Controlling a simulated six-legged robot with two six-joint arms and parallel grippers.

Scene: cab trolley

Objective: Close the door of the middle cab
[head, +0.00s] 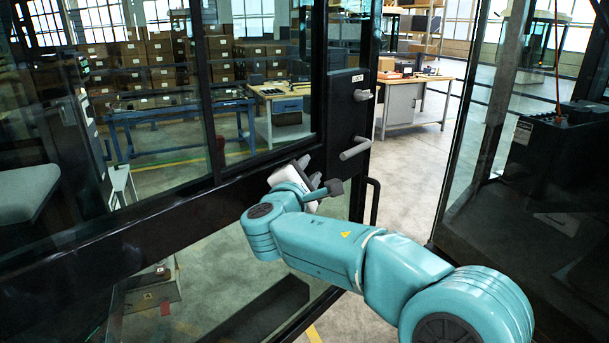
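The cab door (343,120) is a dark-framed glass door that fills the left and middle of the head view. Its free edge stands apart from the cab's door frame on the right, so the door is ajar. On its inner side are a grey bar handle (355,150) and a small knob (363,95) above it. My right gripper (319,174) is in front of the door, just left of and below the bar handle. Its fingers look apart, with nothing seen between them. I cannot tell whether it touches the door. My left gripper is not in view.
A dark curved grab handle (374,200) sits low by the door's free edge. A glazed cab panel (480,130) and a dark console (555,150) stand on the right. Workbenches (412,95) and stacked boxes (150,60) are outside, beyond open grey floor.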

